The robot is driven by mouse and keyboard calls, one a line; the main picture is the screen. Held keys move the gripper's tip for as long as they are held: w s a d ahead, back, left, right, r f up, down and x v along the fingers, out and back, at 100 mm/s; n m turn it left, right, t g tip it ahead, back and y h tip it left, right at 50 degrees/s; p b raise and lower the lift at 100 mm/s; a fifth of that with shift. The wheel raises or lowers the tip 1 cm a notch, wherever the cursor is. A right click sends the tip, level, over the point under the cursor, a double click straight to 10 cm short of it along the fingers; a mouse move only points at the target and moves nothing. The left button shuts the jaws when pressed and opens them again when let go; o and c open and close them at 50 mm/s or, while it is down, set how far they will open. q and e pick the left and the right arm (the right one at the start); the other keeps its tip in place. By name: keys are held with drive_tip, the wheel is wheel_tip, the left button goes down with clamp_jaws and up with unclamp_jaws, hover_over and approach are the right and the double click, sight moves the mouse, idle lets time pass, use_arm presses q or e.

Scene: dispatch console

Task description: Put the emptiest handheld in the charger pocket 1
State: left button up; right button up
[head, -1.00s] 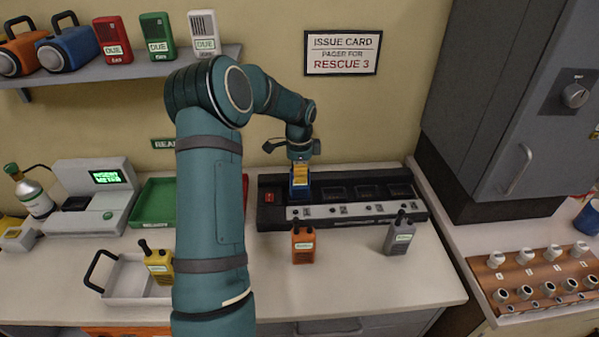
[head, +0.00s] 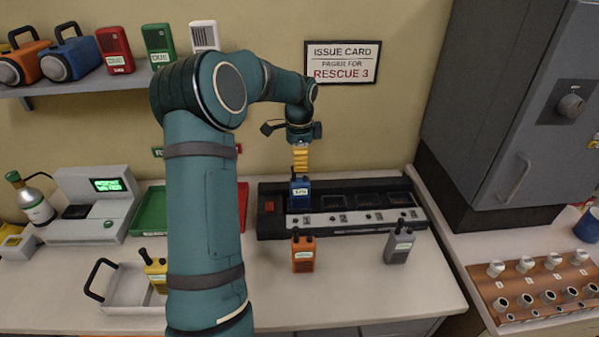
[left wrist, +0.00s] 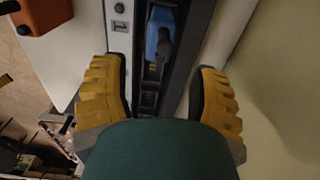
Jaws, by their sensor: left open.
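The black charger (head: 345,223) stands at the back of the counter with a row of pockets. A blue handheld (head: 300,194) stands upright in its leftmost open pocket; it also shows in the left wrist view (left wrist: 161,32). My left gripper (head: 300,170) is open just above the blue handheld, its yellow fingers apart and clear of it. In the left wrist view my left gripper (left wrist: 160,90) straddles the charger strip with nothing between the fingers. An orange handheld (head: 303,254) and a grey handheld (head: 398,246) stand before the charger. Charge readings are too small to read.
The white tray (head: 125,287) with a black handle lies front left, and a green tray (head: 151,212) stands behind it. A grey device with a lit screen (head: 107,185) is at left. A cabinet (head: 515,110) bounds the right. Counter between orange and grey handhelds is clear.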

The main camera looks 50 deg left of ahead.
use_arm(q)
drive_tip(key=shift+r, duration=2)
drive_tip(key=shift+f, duration=0.1)
